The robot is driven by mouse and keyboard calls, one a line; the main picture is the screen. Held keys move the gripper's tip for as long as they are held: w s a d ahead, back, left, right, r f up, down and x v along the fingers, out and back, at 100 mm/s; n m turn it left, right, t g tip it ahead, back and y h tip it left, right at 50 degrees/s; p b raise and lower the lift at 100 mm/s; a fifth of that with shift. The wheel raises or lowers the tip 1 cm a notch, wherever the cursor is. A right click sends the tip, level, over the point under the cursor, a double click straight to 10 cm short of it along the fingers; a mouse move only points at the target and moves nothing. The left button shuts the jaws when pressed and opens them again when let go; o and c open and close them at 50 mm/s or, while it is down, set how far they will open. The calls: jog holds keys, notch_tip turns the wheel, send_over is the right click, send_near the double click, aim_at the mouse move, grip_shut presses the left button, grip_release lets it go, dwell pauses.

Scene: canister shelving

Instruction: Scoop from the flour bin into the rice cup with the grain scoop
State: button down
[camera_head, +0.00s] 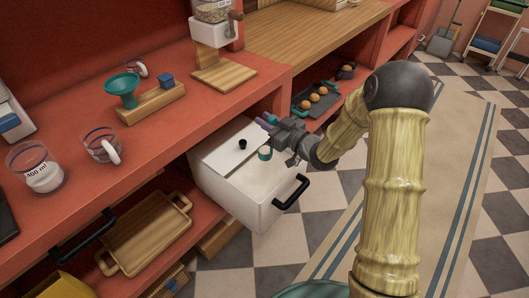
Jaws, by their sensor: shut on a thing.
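The flour bin (211,182) is a white box pulled out from under the red counter, with a dark handle on its front. Its lid covers the back part, and pale flour (270,176) shows in the open front part. My gripper (272,126) is above the bin's right side, shut on the grain scoop. The scoop's small teal cup (265,153) is over or at the flour; I cannot tell whether it touches. Clear measuring cups stand on the counter: one marked 400 ml (44,178) with white contents, and another (103,148) beside it. Which is the rice cup is unclear.
A teal funnel (122,86) on a wooden stand, a blue block (166,80), a third cup (137,69) and a grain dispenser (213,30) stand on the counter. A tray of round brown items (318,100) sits on the lower shelf. Counter front is clear.

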jog(key=shift+r, duration=2.25)
notch_tip(320, 180, down, 4)
jog(key=shift+f, duration=0.25)
jog(key=shift+w, duration=0.1)
